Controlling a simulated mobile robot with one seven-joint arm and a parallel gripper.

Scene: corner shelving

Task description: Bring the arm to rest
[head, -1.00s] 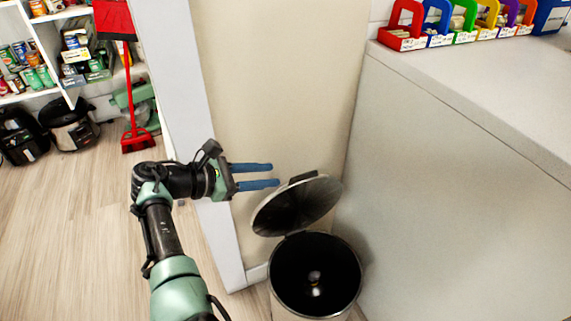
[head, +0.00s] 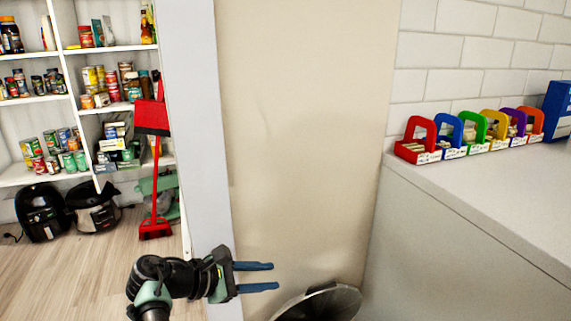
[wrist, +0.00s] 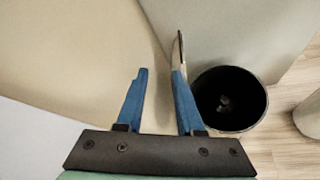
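My gripper (head: 277,277) is open, its two blue fingers apart with nothing between them. In the head view it points right, in front of the beige wall and just up and left of the raised bin lid (head: 322,303). In the wrist view my gripper (wrist: 158,75) shows both fingers apart, with the lid seen edge-on by the right fingertip; I cannot tell if they touch. The open black bin (wrist: 252,112) lies to the right of the fingers there, with a small dark item at its bottom. The bin's opening is below the head view.
A grey counter (head: 470,225) stands at right with several coloured bins (head: 470,140) on top. A white wall edge (head: 198,150) is behind the arm. A red broom and dustpan (head: 154,170), filled pantry shelves and black appliances (head: 70,210) are at left. Wooden floor there is clear.

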